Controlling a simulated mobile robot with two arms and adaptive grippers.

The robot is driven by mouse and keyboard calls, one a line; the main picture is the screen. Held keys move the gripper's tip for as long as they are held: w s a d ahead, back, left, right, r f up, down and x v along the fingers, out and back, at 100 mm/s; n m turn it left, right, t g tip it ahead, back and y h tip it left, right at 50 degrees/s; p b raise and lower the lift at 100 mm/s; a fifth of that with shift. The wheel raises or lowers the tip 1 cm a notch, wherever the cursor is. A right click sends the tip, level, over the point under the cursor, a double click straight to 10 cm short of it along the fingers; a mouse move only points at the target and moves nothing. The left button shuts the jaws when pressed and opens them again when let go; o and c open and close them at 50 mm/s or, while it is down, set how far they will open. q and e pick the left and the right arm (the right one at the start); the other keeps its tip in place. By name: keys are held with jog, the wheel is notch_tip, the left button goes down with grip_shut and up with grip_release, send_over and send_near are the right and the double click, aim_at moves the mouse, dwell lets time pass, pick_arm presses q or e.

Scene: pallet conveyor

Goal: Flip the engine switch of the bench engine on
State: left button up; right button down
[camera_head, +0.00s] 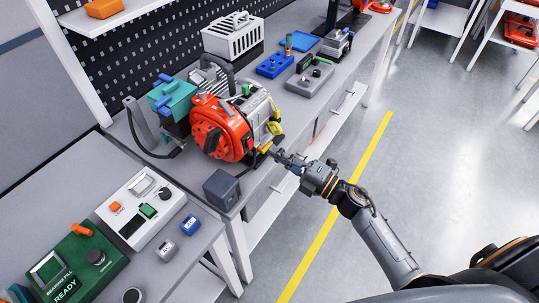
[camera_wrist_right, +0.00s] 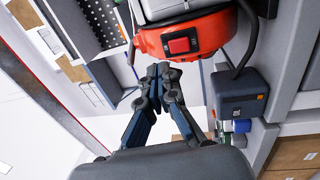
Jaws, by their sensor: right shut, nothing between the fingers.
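The bench engine (camera_head: 222,128), with a red housing and a grey metal body, stands on the workbench (camera_head: 318,90). In the right wrist view its red housing (camera_wrist_right: 208,32) fills the top middle, with a red rocker switch (camera_wrist_right: 181,44) in a dark frame. I cannot tell which way the rocker is tipped. My right gripper (camera_head: 275,153) is shut and empty at the engine's near right side. In the wrist view its fingertips (camera_wrist_right: 160,70) lie just below the switch; I cannot tell whether they touch the engine. The switch is hidden in the head view. My left gripper is not in view.
A dark box (camera_head: 222,190) stands at the bench's near corner, close to the engine; in the wrist view (camera_wrist_right: 241,95) it sits right of the fingers. A white control panel (camera_head: 140,208) and a green one (camera_head: 82,262) are at lower left. The floor right of the bench is clear.

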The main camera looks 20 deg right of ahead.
pick_arm(q)
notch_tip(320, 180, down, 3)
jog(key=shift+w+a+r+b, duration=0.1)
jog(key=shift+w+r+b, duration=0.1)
jog(key=shift+b, duration=0.85)
pick_arm(e)
jog(key=r+v, duration=0.1)
jog(key=v, duration=0.6)
jog(key=shift+s+d+r, duration=0.3)
jog(key=shift+d+r, duration=0.1)
jog(key=shift+r, duration=0.05)
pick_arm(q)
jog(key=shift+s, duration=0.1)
pick_arm(e)
jog(key=shift+f, duration=0.1)
